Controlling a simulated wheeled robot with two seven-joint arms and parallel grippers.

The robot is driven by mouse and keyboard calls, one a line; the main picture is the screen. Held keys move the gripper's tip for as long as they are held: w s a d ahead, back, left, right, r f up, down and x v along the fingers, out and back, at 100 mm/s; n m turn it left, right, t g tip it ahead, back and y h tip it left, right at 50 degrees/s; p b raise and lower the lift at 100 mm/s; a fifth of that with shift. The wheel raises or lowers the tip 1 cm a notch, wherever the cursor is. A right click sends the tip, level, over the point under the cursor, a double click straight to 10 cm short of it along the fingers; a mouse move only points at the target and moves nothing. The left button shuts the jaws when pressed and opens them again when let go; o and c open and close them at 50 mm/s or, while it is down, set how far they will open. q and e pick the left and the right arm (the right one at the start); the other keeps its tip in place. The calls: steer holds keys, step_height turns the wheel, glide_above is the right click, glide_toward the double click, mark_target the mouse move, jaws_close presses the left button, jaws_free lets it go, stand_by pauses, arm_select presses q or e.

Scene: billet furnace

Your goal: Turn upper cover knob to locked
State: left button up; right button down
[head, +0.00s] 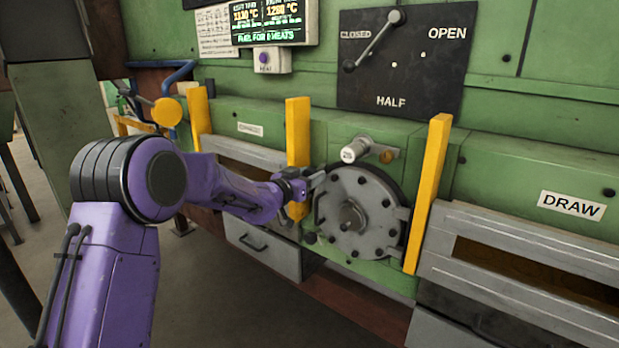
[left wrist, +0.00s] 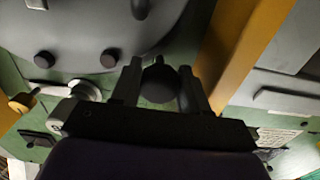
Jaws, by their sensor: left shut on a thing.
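The round grey cover (head: 352,212) sits upright on the green furnace front, with a hub in its middle. My left gripper (head: 314,183) is at the cover's upper left edge. In the left wrist view, my left gripper (left wrist: 160,88) has its two fingers on either side of a round black knob (left wrist: 159,83), shut on it. The cover's grey face (left wrist: 85,25) shows beyond, with two more dark knobs near its rim. In the head view the held knob is hidden by the gripper. I cannot tell the knob's turn position. My right gripper is not in view.
Yellow posts (head: 298,150) and (head: 439,190) flank the cover. A drawer (head: 262,248) is at lower left, and a slot marked DRAW (head: 571,206) at right. A lever panel (head: 405,85) is above.

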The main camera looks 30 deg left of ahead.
arm_select(q)
steer(key=m+b, duration=0.3)
steer(key=m, duration=0.2)
steer(key=shift+f, duration=0.15)
steer(key=m+b, duration=0.3)
steer(key=m, duration=0.1)
steer(key=shift+b, duration=0.3)
steer(key=m+b, duration=0.4)
steer(key=m, duration=0.1)
steer(key=shift+a+m, duration=0.1)
steer(key=shift+m, duration=0.2)
steer(key=shift+m+b, duration=1.3)
steer(key=shift+m, duration=0.2)
steer(key=shift+r+m, duration=0.2)
steer(key=shift+m, duration=0.1)
steer(key=o, duration=1)
steer(key=shift+o, duration=0.2)
steer(key=shift+s, duration=0.1)
